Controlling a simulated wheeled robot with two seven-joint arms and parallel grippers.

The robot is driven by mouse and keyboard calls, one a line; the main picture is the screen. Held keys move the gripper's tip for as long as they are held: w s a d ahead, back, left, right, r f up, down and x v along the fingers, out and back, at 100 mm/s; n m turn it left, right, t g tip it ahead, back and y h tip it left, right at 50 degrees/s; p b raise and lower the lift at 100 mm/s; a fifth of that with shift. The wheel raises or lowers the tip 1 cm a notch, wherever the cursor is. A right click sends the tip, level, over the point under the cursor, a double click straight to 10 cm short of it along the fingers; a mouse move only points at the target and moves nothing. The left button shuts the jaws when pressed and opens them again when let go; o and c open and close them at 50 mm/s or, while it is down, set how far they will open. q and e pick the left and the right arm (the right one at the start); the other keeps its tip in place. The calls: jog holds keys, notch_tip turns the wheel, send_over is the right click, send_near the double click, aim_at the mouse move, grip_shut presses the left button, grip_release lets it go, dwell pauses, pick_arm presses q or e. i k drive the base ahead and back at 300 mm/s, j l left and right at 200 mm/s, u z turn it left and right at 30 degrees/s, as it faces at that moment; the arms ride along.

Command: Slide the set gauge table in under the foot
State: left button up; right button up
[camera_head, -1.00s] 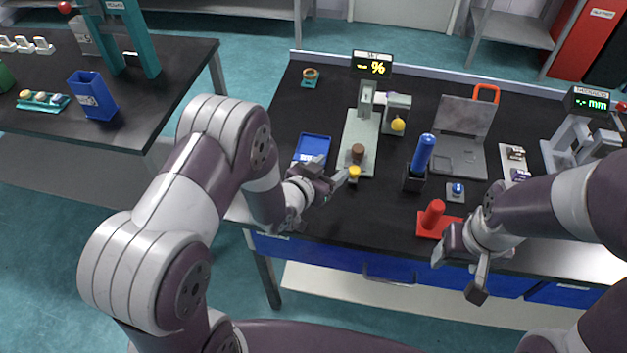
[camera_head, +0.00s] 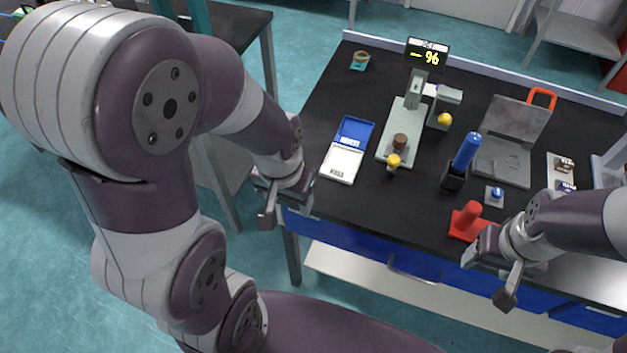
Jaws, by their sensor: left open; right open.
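The set gauge (camera_head: 412,112) stands on the black bench, a pale grey-green base with a column and a display reading "-- %". A brown round piece (camera_head: 400,141) sits toward the front of its base, with a yellow knob (camera_head: 393,160) at the front end. The brown piece is forward of the column, not under it. The foot is too small to make out. My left gripper (camera_head: 284,202) is open and empty at the bench's front left edge, well left of the knob. My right gripper (camera_head: 489,277) is open and empty in front of the red stand.
A blue and white tray (camera_head: 343,165) lies left of the gauge. Right of it stand a blue cylinder in a black holder (camera_head: 464,157), a small blue-knobbed block (camera_head: 494,196), a red stand (camera_head: 466,221) and a grey device with an orange handle (camera_head: 506,141). A ring holder (camera_head: 360,60) sits behind.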

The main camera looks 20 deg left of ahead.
aim_at(394, 155)
jog(key=i+z, duration=0.2)
jog(key=z, duration=0.15)
jog(key=i+j+z, duration=0.15)
jog(key=z, duration=0.2)
jog(key=i+j+z, duration=0.15)
jog(key=z, duration=0.2)
